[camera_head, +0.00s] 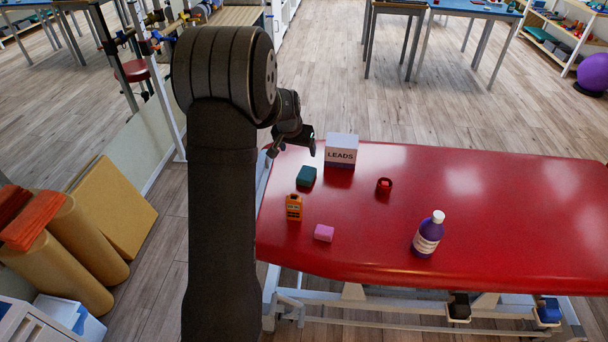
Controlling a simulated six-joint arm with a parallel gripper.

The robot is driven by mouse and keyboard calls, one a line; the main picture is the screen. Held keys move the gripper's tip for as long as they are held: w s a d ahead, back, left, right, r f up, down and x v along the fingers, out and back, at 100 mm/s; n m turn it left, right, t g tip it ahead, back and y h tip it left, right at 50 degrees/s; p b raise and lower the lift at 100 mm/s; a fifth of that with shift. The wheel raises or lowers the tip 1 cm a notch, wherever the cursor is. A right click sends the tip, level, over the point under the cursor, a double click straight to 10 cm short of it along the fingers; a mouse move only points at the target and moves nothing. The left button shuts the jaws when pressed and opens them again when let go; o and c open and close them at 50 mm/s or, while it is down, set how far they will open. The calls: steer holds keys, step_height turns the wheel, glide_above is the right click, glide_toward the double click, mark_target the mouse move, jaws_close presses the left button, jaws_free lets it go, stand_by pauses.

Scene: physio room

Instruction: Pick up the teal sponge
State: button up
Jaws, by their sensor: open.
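The teal sponge (306,176) is a small dark teal block lying on the left part of the red treatment table (460,185). It is in front of and to the left of the white box. My gripper (292,150) is open and appears empty at the table's far left corner. In the picture it is above and slightly left of the sponge, apart from it. Its height over the table is hard to judge, and my arm hides part of the floor to the left.
A white box marked LEADS (341,150) stands close behind the sponge. An orange device (294,207), a pink block (324,233), a small red ring-shaped item (384,186) and a purple bottle (428,235) are also on the table. The table's right part is clear.

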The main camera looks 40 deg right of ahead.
glide_above(306, 173)
steer(key=s+a, duration=0.2)
step_height(306, 173, down, 12)
steer(key=shift+a+f, duration=0.1)
steer(key=shift+f, duration=0.05)
steer(key=shift+w+x, duration=0.15)
steer(key=shift+x, duration=1.25)
steer(key=shift+w+x, duration=0.2)
steer(key=shift+x, duration=1.2)
steer(key=c, duration=1)
steer(key=shift+c, duration=0.2)
